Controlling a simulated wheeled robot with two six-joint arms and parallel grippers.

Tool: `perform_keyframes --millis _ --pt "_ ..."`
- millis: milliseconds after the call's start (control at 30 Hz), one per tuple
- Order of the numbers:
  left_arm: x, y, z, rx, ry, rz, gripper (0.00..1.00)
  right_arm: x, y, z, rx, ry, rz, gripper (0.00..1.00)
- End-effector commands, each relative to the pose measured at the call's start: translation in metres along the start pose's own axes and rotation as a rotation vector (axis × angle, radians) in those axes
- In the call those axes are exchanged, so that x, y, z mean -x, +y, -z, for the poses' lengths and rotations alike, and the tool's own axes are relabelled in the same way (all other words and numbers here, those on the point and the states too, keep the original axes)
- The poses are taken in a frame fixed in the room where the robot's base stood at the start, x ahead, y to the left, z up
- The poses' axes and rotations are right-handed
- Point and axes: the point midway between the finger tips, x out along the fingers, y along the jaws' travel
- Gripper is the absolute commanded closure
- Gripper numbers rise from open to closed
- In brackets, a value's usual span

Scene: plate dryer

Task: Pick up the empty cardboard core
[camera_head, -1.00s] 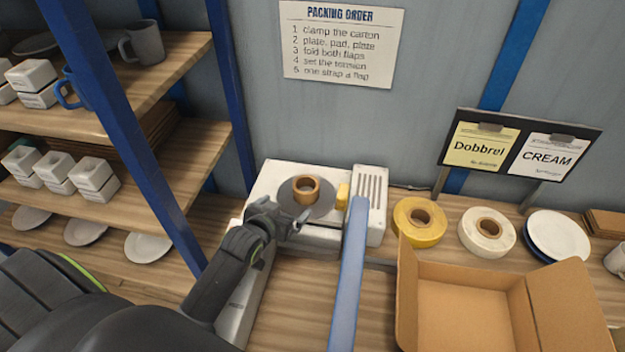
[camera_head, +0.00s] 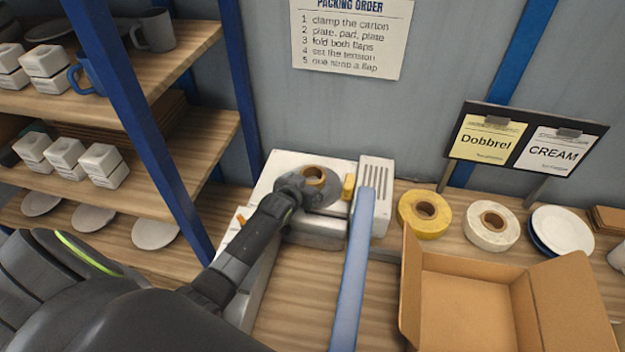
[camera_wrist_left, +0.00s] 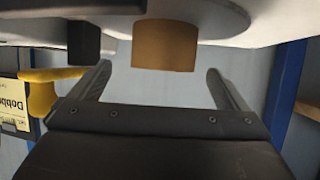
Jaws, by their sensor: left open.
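The cardboard core (camera_head: 314,174) is a short brown ring standing on a round grey disc (camera_head: 328,196) on top of the white machine. It also shows in the left wrist view (camera_wrist_left: 167,46), at the top middle, hanging below the disc in that turned picture. My left gripper (camera_head: 301,188) is at the near side of the core and partly hides it and the disc. In the wrist view the left gripper (camera_wrist_left: 158,70) has its fingers apart, one to each side of the core, with gaps to it. My right gripper is not in view.
A yellow knob (camera_head: 348,187) sits on the white machine (camera_head: 292,163) just right of the disc. A blue bar (camera_head: 354,270) runs in front. Yellow tape (camera_head: 408,222), white tape (camera_head: 479,234) and an open carton (camera_head: 470,300) are to the right. A blue shelf post (camera_head: 140,130) stands left.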

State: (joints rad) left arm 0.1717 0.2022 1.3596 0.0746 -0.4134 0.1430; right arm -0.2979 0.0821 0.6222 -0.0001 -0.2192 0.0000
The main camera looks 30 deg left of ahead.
Motion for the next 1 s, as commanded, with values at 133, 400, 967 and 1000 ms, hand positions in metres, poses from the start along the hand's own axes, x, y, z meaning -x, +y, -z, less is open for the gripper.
perform_keyframes --millis 133,400,967,1000 --pt "-0.01 -0.001 0.001 0.0 0.001 0.0 0.03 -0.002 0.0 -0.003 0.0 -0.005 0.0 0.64" --pt "-0.04 -0.004 0.0 -0.001 0.002 0.0 0.03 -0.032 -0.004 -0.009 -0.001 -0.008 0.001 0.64" --pt "-0.052 -0.004 0.004 0.0 0.0 0.0 0.08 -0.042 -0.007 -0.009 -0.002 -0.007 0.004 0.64" --pt "-0.051 -0.004 0.004 0.0 0.0 0.0 0.14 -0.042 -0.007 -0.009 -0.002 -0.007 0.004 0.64"
